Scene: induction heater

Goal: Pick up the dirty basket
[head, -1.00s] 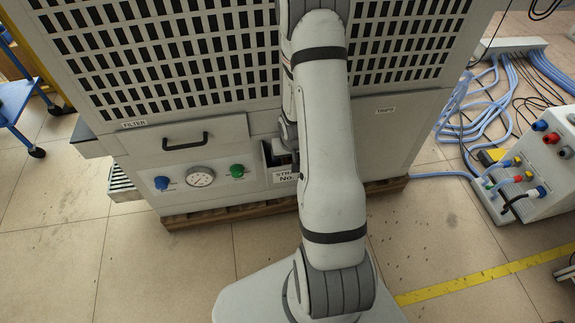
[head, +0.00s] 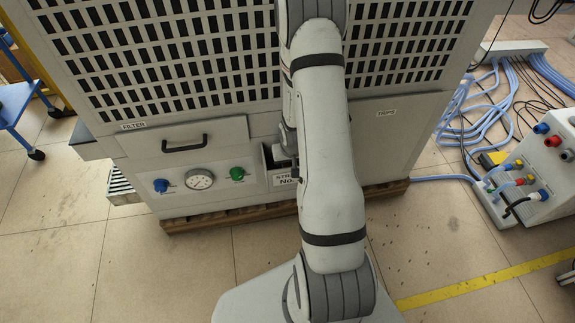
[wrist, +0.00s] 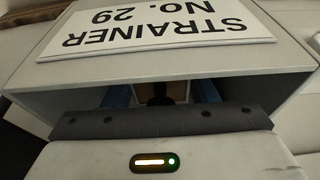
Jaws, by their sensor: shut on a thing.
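My gripper (wrist: 160,96) reaches into the open front of a pale box-shaped strainer housing (wrist: 62,82). In the head view, the housing opening (head: 268,158) shows beside my arm, which hides the fingers.
A white sign reading STRAINER NO. 29 (wrist: 158,27) is on the housing. To its left are a green knob (head: 237,173), a gauge (head: 200,179), a blue knob (head: 161,185) and the filter drawer handle (head: 185,144). Blue hoses (head: 462,115) lie at the right.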

